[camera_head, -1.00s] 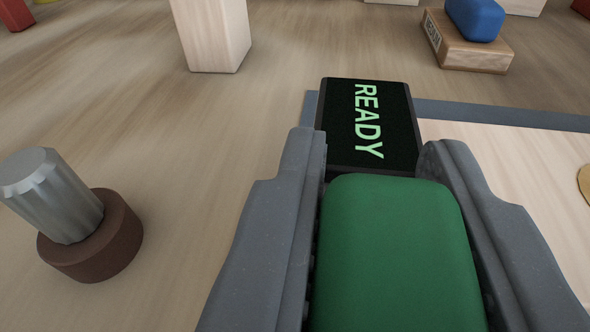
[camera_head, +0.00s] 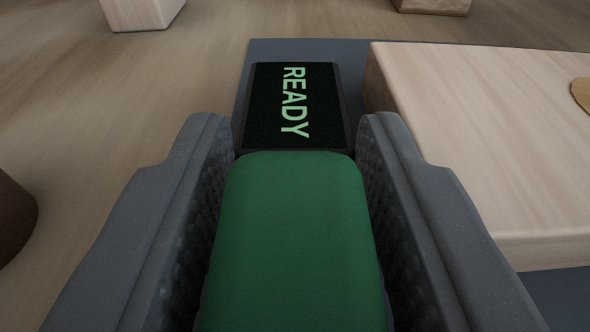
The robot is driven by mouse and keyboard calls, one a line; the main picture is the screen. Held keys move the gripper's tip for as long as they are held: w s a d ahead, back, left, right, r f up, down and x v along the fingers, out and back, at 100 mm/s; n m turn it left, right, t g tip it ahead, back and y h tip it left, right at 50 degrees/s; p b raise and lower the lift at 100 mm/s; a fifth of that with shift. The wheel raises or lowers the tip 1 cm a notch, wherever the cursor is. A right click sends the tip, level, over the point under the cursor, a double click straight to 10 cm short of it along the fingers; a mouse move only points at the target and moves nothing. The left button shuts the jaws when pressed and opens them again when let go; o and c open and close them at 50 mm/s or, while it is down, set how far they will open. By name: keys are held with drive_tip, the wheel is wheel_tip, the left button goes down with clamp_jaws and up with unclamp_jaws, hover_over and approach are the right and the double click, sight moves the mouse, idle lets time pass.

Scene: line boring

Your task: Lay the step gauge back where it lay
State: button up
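The step gauge appears to be the green, round-edged block (camera_head: 292,240) with a black screen (camera_head: 293,105) reading "READY" at its far end. The screen end lies over a dark grey flat sheet (camera_head: 350,55), left of a pale wooden block. My gripper (camera_head: 295,140) straddles the green block, one finger on each side. The fingers are spread, with their ribbed inner pads showing and narrow gaps beside the green block. The block's near end and underside are hidden.
The pale wooden block (camera_head: 480,140) stands close to my right finger, with a brass-coloured disc on top at the right edge. A brown round piece (camera_head: 12,218) is cut off at the left. Other wooden blocks (camera_head: 140,10) stand far off. Bare floor lies at left.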

drive_tip(key=shift+r, duration=0.1)
drive_tip(key=s, duration=0.3)
drive_tip(key=s+r+p, duration=0.1)
drive_tip(key=s, duration=0.4)
drive_tip(key=shift+s+r, duration=0.3)
drive_tip(key=shift+r, duration=0.05)
drive_tip(key=shift+s+f+b, duration=0.15)
drive_tip(key=shift+s+b, duration=0.25)
drive_tip(key=shift+b, duration=0.6)
drive_tip(key=s+b, duration=0.1)
drive_tip(key=b, duration=0.2)
drive_tip(key=s+b, duration=0.1)
drive_tip(key=b, duration=0.1)
drive_tip(key=shift+s+r+b, duration=0.2)
drive_tip(key=shift+r+b, duration=0.1)
drive_tip(key=shift+b, duration=0.1)
